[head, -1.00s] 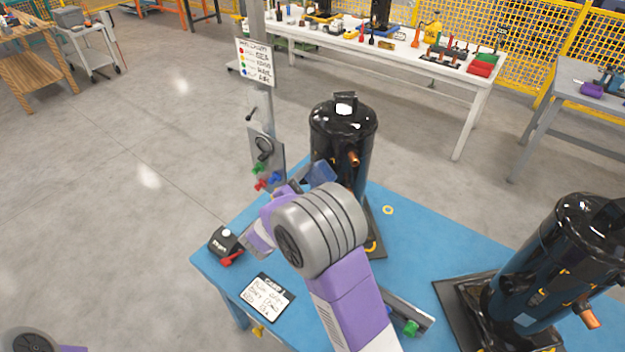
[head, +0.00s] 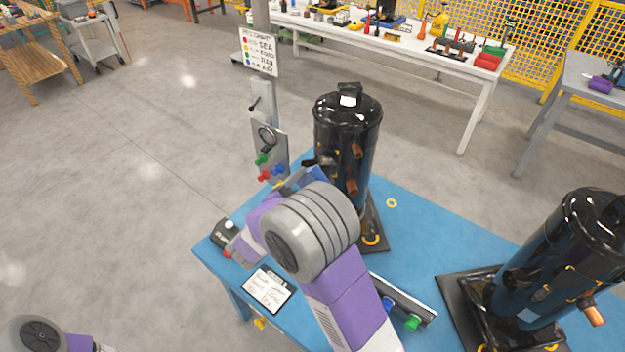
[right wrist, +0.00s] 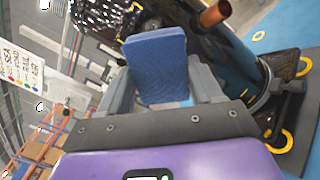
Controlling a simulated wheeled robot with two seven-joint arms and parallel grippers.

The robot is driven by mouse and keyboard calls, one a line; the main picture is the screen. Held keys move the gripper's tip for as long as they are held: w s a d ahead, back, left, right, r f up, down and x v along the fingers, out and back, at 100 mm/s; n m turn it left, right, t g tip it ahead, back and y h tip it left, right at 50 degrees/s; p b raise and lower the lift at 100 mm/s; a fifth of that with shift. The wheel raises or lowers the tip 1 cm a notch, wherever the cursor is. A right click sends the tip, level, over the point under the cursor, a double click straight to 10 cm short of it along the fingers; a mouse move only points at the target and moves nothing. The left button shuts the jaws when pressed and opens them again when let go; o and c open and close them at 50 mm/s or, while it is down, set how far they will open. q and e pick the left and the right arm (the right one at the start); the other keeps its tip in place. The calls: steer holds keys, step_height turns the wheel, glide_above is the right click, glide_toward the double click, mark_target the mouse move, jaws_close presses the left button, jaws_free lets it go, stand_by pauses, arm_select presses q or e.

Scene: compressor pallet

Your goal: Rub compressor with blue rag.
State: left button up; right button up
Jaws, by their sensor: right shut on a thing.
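A black upright compressor (head: 346,125) with copper stubs stands on a dark base on the blue table. My right gripper (head: 303,184) is at its lower left side, partly hidden behind my own wrist. It is shut on the blue rag (head: 314,176), a folded textured pad that shows clearly between the fingers in the right wrist view (right wrist: 156,62). The compressor's dark side (right wrist: 235,58) and a copper stub lie just beyond the rag there. I cannot tell whether rag and compressor touch. My left gripper is out of view; only part of that arm shows at bottom left.
A second black compressor (head: 565,255) stands at the right of the blue table (head: 425,235). A panel with coloured knobs (head: 268,150) is on a post left of my gripper. A small dark box (head: 226,232) and a label card (head: 267,290) lie near the table's left edge.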

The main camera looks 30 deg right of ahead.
steer(key=shift+s+a, duration=0.15)
steer(key=shift+a, duration=0.3)
steer(key=shift+v, duration=1.5)
steer(key=shift+p+x, duration=0.45)
steer(key=shift+x, duration=2.85)
steer(key=shift+x, duration=1)
